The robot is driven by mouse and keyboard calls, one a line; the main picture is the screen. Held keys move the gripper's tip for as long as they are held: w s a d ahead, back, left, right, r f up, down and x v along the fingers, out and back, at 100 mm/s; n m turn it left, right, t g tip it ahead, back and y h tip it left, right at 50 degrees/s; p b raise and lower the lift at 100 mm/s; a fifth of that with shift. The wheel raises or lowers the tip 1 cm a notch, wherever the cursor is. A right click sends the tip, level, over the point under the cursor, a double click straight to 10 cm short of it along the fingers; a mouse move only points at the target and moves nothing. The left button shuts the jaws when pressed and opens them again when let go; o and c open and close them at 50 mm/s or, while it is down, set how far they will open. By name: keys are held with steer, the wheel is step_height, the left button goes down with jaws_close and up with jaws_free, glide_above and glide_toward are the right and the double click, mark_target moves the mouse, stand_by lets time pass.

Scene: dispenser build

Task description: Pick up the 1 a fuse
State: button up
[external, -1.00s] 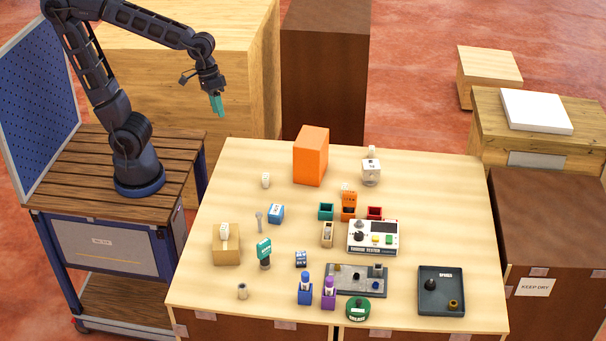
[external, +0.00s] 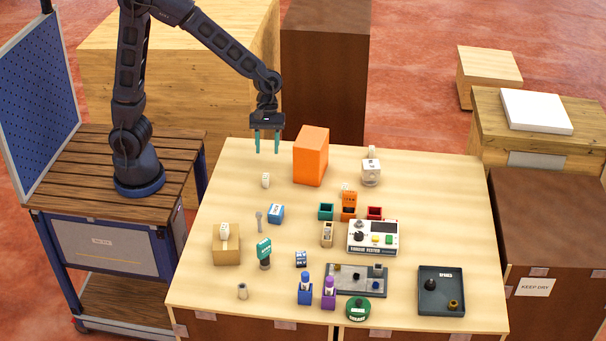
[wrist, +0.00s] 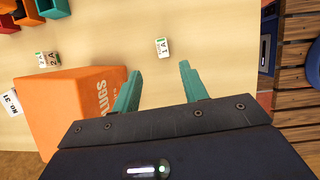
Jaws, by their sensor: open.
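The 1 A fuse (wrist: 162,47) is a small white block with dark and green lettering, lying on the table ahead of my fingers in the wrist view. In the external view it is the small white piece (external: 266,180) at the table's back left. My gripper (external: 267,143) is open and empty, with teal fingers pointing down above the table's back edge, behind and above the fuse. In the wrist view the fingers (wrist: 160,88) stand apart, with bare table between them.
An orange box (external: 311,157) stands just right of the fuse; it fills the wrist view's left side (wrist: 70,105). Another small white block (wrist: 47,59) lies beyond it. Several bins, a tester (external: 373,237) and trays occupy the front and right. The table around the fuse is clear.

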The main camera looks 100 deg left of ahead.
mark_target(264, 175)
steer(key=x, duration=0.5)
steer(key=shift+d+f, duration=0.1)
steer(key=shift+f, duration=0.15)
steer(key=shift+s+x, duration=0.15)
steer(key=shift+x, duration=1.15)
steer(key=shift+s+x, duration=0.1)
steer(key=shift+x, duration=1.2)
steer(key=shift+d, duration=0.1)
jaws_close()
